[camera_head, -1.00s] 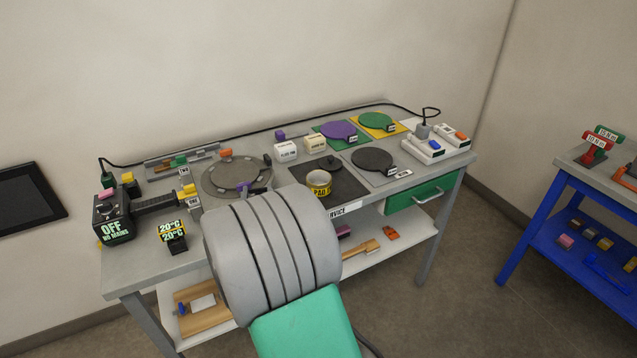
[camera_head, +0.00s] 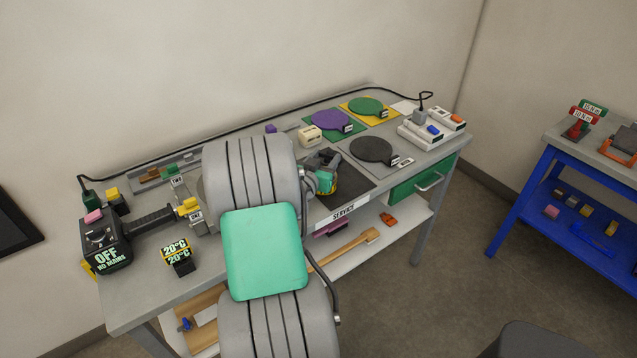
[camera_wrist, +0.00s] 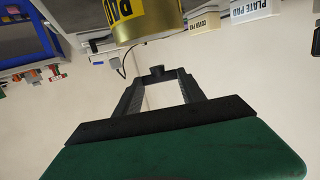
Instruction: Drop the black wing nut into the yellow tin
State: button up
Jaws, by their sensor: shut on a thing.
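The yellow tin (camera_head: 328,186) stands on the dark mat of the cart top and is partly covered by my gripper (camera_head: 320,165) in the head view. In the wrist view the tin (camera_wrist: 150,24) shows large at the top edge, cut off by the frame, with black lettering. My gripper (camera_wrist: 157,78) is shut on a small black piece, the black wing nut (camera_wrist: 157,71), held between its fingertips. The nut looks close to the tin and apart from it in the wrist view. I cannot see into the tin or tell whether the nut is over its opening.
A cream box (camera_head: 309,134) stands behind the tin. A black disc (camera_head: 373,150) lies to its right, with purple (camera_head: 331,120) and green (camera_head: 366,106) discs behind. The black control box (camera_head: 103,243) is at left. My arm covers the cart's middle.

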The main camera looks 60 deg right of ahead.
notch_tip(320, 180, down, 4)
jog(key=shift+r+b, duration=0.1)
jog(key=shift+b, duration=0.6)
jog(key=o, duration=1.4)
jog(key=a, duration=0.2)
jog(key=a+b, duration=0.1)
jog(key=a, duration=0.2)
jog(key=a+r+b, duration=0.1)
jog(key=a, duration=0.1)
jog(key=shift+s+a, duration=0.35)
jog(key=shift+s, duration=0.05)
jog(key=shift+r, duration=0.1)
jog(key=shift+s, duration=0.1)
